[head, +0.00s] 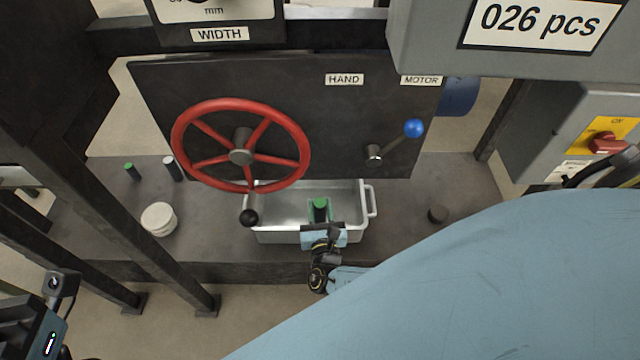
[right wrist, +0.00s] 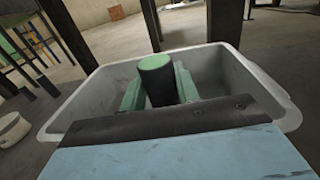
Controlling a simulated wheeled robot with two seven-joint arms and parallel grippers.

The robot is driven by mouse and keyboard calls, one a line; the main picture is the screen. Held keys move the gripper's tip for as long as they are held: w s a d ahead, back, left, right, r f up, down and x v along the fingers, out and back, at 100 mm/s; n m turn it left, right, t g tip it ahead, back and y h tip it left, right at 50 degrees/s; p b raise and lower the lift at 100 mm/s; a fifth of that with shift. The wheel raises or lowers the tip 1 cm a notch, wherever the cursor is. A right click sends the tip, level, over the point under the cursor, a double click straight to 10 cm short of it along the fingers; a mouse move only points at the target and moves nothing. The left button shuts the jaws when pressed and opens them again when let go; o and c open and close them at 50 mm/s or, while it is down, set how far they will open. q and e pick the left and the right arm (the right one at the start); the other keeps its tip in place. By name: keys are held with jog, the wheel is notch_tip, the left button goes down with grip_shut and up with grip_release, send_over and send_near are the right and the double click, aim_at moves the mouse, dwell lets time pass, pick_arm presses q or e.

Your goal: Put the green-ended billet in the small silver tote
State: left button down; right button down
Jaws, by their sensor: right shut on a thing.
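The small silver tote (head: 290,231) stands on the dark bench below the red handwheel. It also shows around the fingers in the right wrist view (right wrist: 246,68). My right gripper (head: 320,214) is shut on a dark billet with a green end (head: 320,202). The billet stands roughly upright between the green fingers in the right wrist view (right wrist: 156,80), within the tote's outline. Its lower end is hidden, so I cannot tell whether it touches the tote floor. My left gripper's fingers do not show.
A red handwheel (head: 240,157) with a black knob overhangs the tote's left side. A dark short cylinder (head: 437,214) stands right. A blue-knobbed lever (head: 413,129) sticks out.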

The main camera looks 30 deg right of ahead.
jog(key=c, duration=1)
grip_release()
jog(key=shift+f, duration=0.1)
jog(key=shift+c, duration=0.2)
